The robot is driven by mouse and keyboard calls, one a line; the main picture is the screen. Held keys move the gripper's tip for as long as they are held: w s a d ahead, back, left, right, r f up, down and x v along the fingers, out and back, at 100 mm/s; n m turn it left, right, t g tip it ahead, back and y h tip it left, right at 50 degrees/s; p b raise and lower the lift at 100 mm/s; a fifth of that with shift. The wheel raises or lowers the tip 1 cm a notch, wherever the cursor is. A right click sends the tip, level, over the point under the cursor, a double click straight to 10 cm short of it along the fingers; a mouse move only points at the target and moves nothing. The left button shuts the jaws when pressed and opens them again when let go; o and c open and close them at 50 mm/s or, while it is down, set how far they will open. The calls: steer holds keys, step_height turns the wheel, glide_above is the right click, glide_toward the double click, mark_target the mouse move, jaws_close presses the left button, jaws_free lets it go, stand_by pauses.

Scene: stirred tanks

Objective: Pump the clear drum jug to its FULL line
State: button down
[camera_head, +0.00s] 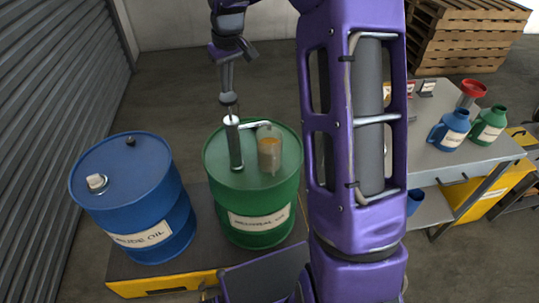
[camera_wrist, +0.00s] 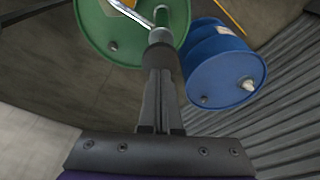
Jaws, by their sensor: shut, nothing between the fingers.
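A green drum (camera_head: 222,185) stands upright on a low dark platform, with a hand pump (camera_head: 236,150) on its lid. The pump is a dark upright cylinder with a pale top and a pipe running right. The clear jug (camera_head: 269,158) stands on the lid under the pipe end, with an orange-brown patch inside; its level and FULL line are too small to read. My gripper (camera_head: 229,100) is shut and empty, pointing down right over the pump's top. In the wrist view its fingers (camera_wrist: 159,75) line up with the pump; I cannot tell whether they touch.
A blue drum (camera_head: 130,185) stands left of the green one. At right, a grey table (camera_head: 430,155) holds a blue jug (camera_head: 450,130), a green jug (camera_head: 489,125) and a red funnel (camera_head: 473,90). Stacked pallets (camera_head: 465,40) stand behind. A shutter wall (camera_head: 50,100) is at left.

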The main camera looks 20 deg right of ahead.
steer(key=shift+s+b+x, duration=0.15)
steer(key=shift+b+x, duration=0.25)
steer(key=shift+x, duration=0.25)
steer(key=shift+s+b+x, duration=0.1)
steer(key=shift+b+x, duration=0.25)
steer(key=shift+x, duration=0.3)
steer(key=shift+d+f, duration=0.1)
steer(key=shift+w+p+v, duration=0.2)
steer(key=shift+p+v, duration=0.8)
steer(key=shift+v, duration=0.15)
steer(key=shift+r, duration=0.55)
steer(key=v, duration=0.3)
steer(key=w+v, duration=0.1)
steer(key=v, duration=0.1)
steer(key=shift+a, duration=0.25)
